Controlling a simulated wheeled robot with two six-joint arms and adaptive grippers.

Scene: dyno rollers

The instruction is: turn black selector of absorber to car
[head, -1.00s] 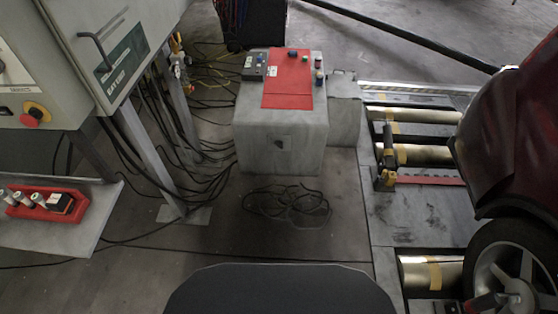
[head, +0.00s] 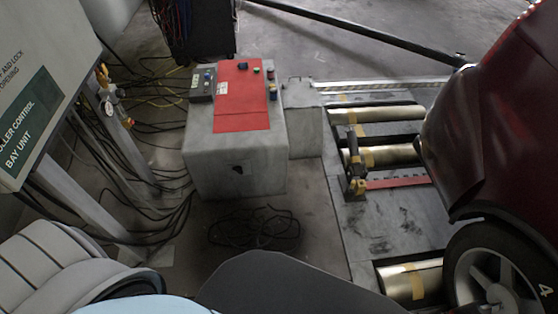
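A grey box (head: 235,160) stands on the floor at the upper middle of the head view. Its top has a red panel (head: 240,112) and a small dark control box (head: 202,87) with buttons beside it. A dark blue or black knob (head: 243,66) sits at the far end of the red panel. Small coloured buttons stand along the panel's right edge. I cannot tell which control is the black selector or read any marking. Neither of my grippers is in view.
A cabinet (head: 30,110) labelled "roller control bay unit" stands at the left on metal legs. Cables (head: 255,228) lie on the floor before the grey box. Metal rollers (head: 378,115) and a red car (head: 500,130) are at the right.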

